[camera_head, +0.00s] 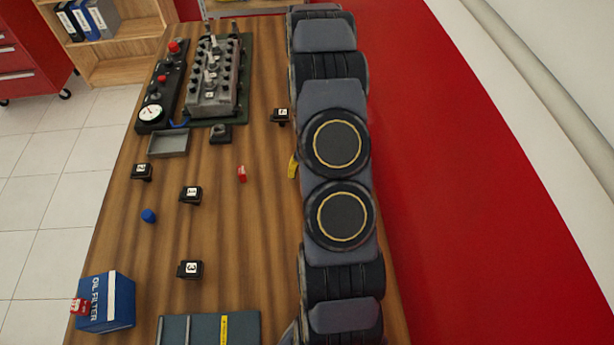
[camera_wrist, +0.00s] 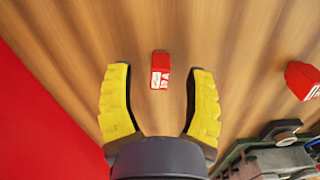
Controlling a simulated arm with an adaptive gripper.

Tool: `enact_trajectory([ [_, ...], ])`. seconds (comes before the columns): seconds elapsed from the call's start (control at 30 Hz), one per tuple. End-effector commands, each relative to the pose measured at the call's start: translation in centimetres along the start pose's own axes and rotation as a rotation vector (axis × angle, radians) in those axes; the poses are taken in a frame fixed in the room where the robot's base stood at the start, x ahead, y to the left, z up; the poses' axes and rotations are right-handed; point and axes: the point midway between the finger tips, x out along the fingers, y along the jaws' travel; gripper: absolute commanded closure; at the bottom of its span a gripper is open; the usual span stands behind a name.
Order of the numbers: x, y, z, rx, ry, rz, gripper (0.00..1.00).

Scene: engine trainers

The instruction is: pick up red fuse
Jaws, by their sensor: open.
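In the wrist view, a small red fuse (camera_wrist: 160,70) with a white printed label lies on the wood table, centred between the fingertips. My gripper (camera_wrist: 160,92) has two yellow fingers spread wide on either side, with nothing between them held. A second red block (camera_wrist: 303,80) with a white mark shows at the right edge. In the head view, a small red fuse (camera_head: 241,173) lies on the open table left of my arm. One yellow finger of my gripper (camera_head: 293,166) shows beside the arm; the rest is hidden. I cannot tell for certain which red piece matches across views.
Black numbered relays (camera_head: 190,194) and a blue knob-like piece (camera_head: 148,215) are scattered on the table. An engine block (camera_head: 213,85), a gauge panel (camera_head: 152,113), a grey tray (camera_head: 168,144) and a blue oil filter box (camera_head: 106,302) stand around. Bare wood surrounds the fuse.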

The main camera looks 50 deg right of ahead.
Motion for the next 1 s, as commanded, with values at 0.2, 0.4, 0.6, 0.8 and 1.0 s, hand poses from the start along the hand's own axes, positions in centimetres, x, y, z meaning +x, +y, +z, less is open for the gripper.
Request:
enact_trajectory([
  [0.2,1.18,0.03,0.00,0.000,0.000,0.000,0.48],
  [0.4,1.14,0.02,-0.02,0.000,0.000,0.000,0.80],
  [0.6,1.14,0.02,-0.02,0.000,0.001,0.000,1.00],
  [0.8,1.14,0.02,-0.01,0.000,0.000,0.000,1.00],
  [1.0,0.67,0.01,-0.05,0.000,0.001,0.000,1.00],
])
